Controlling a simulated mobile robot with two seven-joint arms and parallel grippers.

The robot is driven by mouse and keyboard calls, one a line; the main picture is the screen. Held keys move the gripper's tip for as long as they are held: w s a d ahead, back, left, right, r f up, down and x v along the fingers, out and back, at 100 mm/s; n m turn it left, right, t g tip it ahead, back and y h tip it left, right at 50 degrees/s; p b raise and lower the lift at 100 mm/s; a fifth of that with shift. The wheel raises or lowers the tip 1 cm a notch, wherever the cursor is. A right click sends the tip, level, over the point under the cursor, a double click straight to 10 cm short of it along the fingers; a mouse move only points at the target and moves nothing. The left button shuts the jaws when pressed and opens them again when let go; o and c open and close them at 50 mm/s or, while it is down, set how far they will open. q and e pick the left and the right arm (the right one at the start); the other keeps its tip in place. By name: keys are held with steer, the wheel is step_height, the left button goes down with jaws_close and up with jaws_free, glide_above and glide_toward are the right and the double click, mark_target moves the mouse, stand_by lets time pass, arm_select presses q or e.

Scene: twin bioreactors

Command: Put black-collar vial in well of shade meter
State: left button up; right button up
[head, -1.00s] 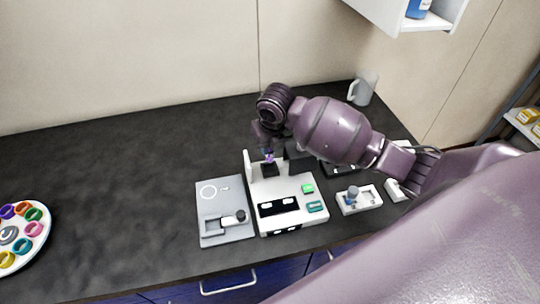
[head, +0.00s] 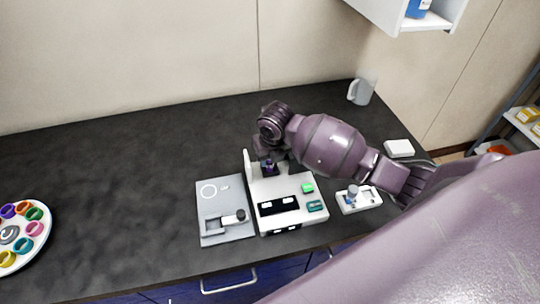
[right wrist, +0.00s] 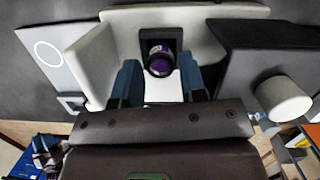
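The shade meter (head: 288,190) is a white block with dark windows and green buttons, mid-bench in the head view. Its dark square well (right wrist: 178,36) shows in the right wrist view. The black-collar vial (right wrist: 159,61), with purple contents, is upright at the well, and it looks to be inside; its depth is hidden. In the head view the vial (head: 269,167) is a small dark and purple shape. My right gripper (right wrist: 160,75) straddles the vial with a finger on each side and a narrow gap showing, so it looks open. My left gripper is out of view.
A grey device (head: 225,222) stands left of the meter, and a small white stand (head: 359,200) right of it. A white block (head: 399,148), a mug (head: 361,92) and a round colour tray (head: 20,237) are farther off.

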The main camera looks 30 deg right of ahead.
steer(key=shift+o, duration=1)
step_height(320, 180, up, 12)
steer(key=s, duration=0.2)
steer(key=shift+s+b, duration=0.15)
steer(key=shift+b, duration=0.2)
steer(key=shift+a, duration=0.1)
